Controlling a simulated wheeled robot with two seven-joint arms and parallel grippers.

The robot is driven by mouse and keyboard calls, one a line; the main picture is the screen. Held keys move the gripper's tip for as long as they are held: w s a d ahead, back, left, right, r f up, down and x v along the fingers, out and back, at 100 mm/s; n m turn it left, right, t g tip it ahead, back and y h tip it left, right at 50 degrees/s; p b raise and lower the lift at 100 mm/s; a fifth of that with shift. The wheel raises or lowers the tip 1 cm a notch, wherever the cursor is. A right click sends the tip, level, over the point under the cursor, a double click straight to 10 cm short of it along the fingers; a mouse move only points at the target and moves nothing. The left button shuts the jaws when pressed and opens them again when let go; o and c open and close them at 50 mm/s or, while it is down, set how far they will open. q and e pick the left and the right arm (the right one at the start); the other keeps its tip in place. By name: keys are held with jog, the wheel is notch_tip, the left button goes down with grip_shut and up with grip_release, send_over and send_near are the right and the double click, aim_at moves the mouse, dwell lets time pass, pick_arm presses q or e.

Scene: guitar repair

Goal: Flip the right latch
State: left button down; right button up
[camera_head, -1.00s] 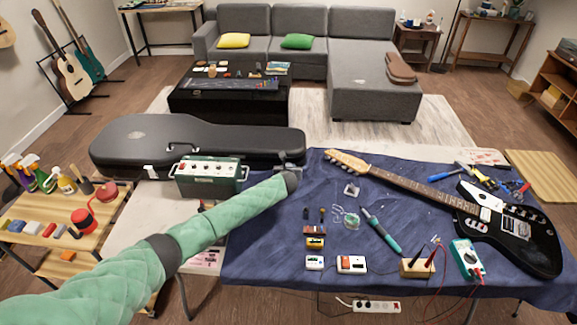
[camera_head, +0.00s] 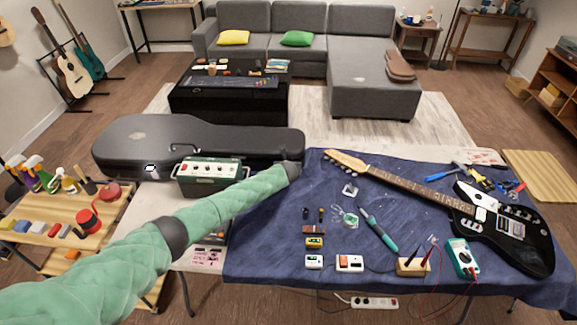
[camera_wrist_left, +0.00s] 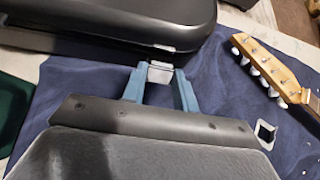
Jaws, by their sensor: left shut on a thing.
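The black guitar case (camera_head: 235,140) lies closed at the back left of the table, and its front edge shows in the left wrist view (camera_wrist_left: 130,25). The right latch (camera_wrist_left: 160,72) is a small silver plate at the case's front edge. My left gripper (camera_wrist_left: 160,82) has its two blue fingers around this latch, shut on it. In the head view, my green left arm and dark wrist cover the right latch and the fingers. The left latch (camera_head: 150,168) shows as a small bright piece on the case front. My right gripper is not in view.
A green amplifier (camera_head: 209,176) stands before the case, close to my left arm. A black electric guitar (camera_head: 507,230) lies on the blue cloth (camera_head: 270,245), its headstock (camera_wrist_left: 262,68) right of my gripper. Small tools and a multimeter (camera_head: 462,257) lie on the cloth.

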pick_arm(q)
jog(key=c, duration=1.1)
grip_release()
jog(key=b+v, duration=0.2)
jog(key=v, duration=0.5)
jog(key=shift+s+r+b, duration=0.2)
jog(key=shift+s+b, duration=0.1)
jog(key=shift+b, duration=0.1)
